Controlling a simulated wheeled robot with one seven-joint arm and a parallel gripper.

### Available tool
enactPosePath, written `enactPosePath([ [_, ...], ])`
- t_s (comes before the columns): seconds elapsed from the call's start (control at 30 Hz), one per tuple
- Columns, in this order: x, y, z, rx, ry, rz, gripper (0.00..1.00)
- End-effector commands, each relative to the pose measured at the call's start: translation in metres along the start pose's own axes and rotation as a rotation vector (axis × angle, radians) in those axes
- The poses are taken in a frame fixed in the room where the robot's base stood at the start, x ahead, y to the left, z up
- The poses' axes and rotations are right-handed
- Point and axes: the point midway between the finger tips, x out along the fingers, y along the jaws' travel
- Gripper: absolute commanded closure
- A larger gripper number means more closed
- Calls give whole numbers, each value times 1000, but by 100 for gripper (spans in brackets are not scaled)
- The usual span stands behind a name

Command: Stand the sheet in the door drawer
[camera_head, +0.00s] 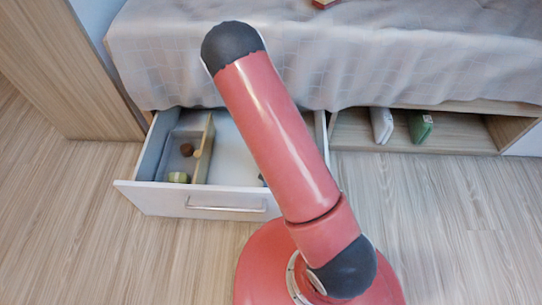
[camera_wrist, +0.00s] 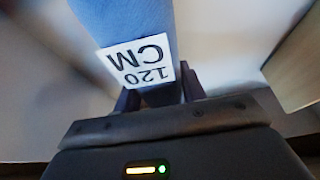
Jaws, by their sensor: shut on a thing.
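The blue sheet (camera_wrist: 120,18), with a white "120 CM" label (camera_wrist: 140,62), is between the fingers of my gripper (camera_wrist: 160,95) in the wrist view. My gripper is shut on it. The sheet runs away from the fingers past the top edge, so its far end is out of sight. In the head view my red arm hides the gripper and most or all of the sheet. The drawer (camera_head: 190,201) under the bed is pulled open. A wooden divider (camera_head: 204,150) splits it into a narrow left compartment and a wider right one, partly behind my arm.
The left compartment holds a few small items, including a green one (camera_head: 178,177) and a brown one (camera_head: 187,150). The bed (camera_head: 400,55) has a grey cover hanging above the drawer. An open shelf (camera_head: 460,137) at right holds a white item (camera_head: 381,125) and a green item (camera_head: 421,127). A wooden panel (camera_wrist: 298,62) is close at right in the wrist view.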

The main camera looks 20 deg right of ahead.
Motion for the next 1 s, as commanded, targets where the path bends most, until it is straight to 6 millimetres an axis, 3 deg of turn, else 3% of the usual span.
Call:
enactPosePath([
  [0.27,3,0,1,1,2,-1,98],
  [0.3,2,0,0,0,1,0,54],
  [0.43,1,0,0,0,1,0,37],
  [0.77,-2,0,-1,0,1,0,37],
  [0.87,-12,-1,-2,0,2,-1,37],
  [1.0,-40,-1,-3,2,3,-3,37],
])
